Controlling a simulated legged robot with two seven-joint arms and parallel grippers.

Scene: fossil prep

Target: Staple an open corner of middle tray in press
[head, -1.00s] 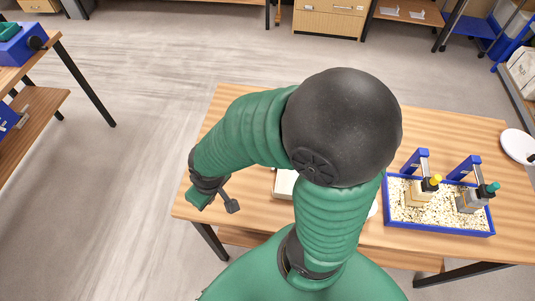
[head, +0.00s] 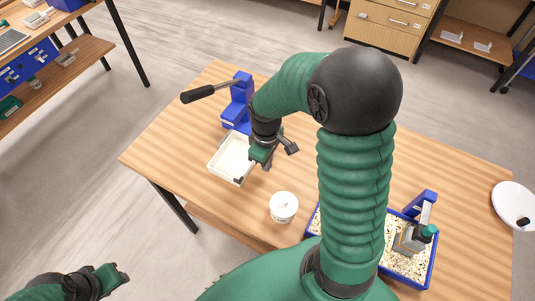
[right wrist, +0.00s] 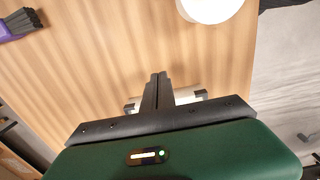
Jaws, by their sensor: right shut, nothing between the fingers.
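The blue press (head: 237,100) stands at the table's far left, with a black lever handle (head: 198,93) sticking out left. A white tray (head: 217,167) lies in front of it, partly hidden by my right gripper. A small dark piece is at its near corner. I cannot tell whether the tray sits fully in the press. My right gripper (head: 266,166) hangs by the tray's right side. In the right wrist view its fingers (right wrist: 158,82) are together and empty, with a pale dark-ended piece (right wrist: 190,97) behind them. My left gripper (head: 116,275) is at bottom left, its jaw unclear.
A white round tub (head: 284,209) stands on the table (head: 165,145) right of the tray. A blue bin (head: 432,265) of pale granules holds a stand with a green top. A white plate (head: 515,203) is at far right. A purple-handled brush (right wrist: 17,25) shows in the right wrist view.

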